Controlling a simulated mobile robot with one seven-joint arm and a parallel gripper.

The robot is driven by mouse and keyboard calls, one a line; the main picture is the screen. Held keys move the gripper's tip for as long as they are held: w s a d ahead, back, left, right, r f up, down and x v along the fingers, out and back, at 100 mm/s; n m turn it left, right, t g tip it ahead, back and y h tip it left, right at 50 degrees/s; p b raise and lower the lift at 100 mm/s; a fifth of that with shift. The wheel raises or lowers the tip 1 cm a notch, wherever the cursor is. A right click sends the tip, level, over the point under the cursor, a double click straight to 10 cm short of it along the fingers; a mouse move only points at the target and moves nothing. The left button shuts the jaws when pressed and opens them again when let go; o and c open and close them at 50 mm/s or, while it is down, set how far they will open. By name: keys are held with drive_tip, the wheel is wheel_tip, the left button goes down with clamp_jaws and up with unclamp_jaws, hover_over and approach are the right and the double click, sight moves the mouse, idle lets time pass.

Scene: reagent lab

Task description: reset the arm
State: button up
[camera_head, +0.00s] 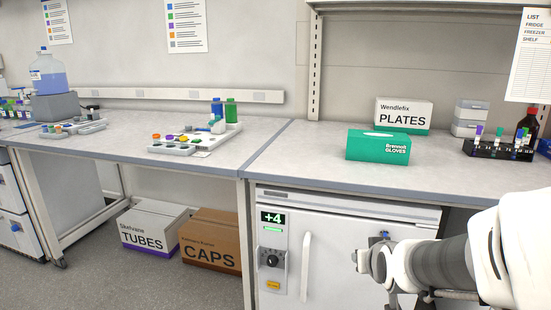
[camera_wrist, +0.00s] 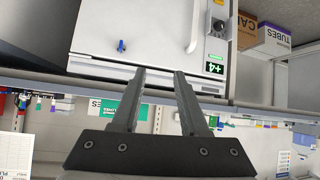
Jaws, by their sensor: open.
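My arm (camera_head: 440,262) reaches in from the lower right in the head view, in front of the white fridge below the bench. In the wrist view my gripper (camera_wrist: 158,75) is open, with its two dark fingers apart and nothing between them. That view is upside down and shows the fridge (camera_wrist: 130,35) beyond the fingertips. The fridge, marked +4, also shows in the head view (camera_head: 335,240), with a vertical handle (camera_head: 306,266) at its left. Its door looks shut. My fingers are hard to make out in the head view.
The bench (camera_head: 300,155) above the fridge holds a green glove box (camera_head: 378,146), a white plates box (camera_head: 404,115), a tube rack (camera_head: 498,149) and a brown bottle (camera_head: 527,125). A tray (camera_head: 215,138) stands farther left. Boxes marked tubes (camera_head: 150,228) and caps (camera_head: 210,245) sit on the floor.

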drive_tip(key=s+a+r+g+y, duration=0.1)
drive_tip(key=s+a+r+g, duration=0.15)
drive_tip(key=s, duration=0.85)
drive_tip(key=s+a+r+g, duration=0.2)
drive_tip(key=s+a, duration=0.1)
drive_tip(key=s, duration=0.7)
wheel_tip(320, 180, up, 25)
drive_tip(key=p, duration=2.4)
drive_tip(key=shift+d+f+n, duration=0.15)
drive_tip(key=shift+f+n, duration=0.05)
drive_tip(key=shift+n, duration=0.2)
drive_tip(key=shift+g, duration=0.25)
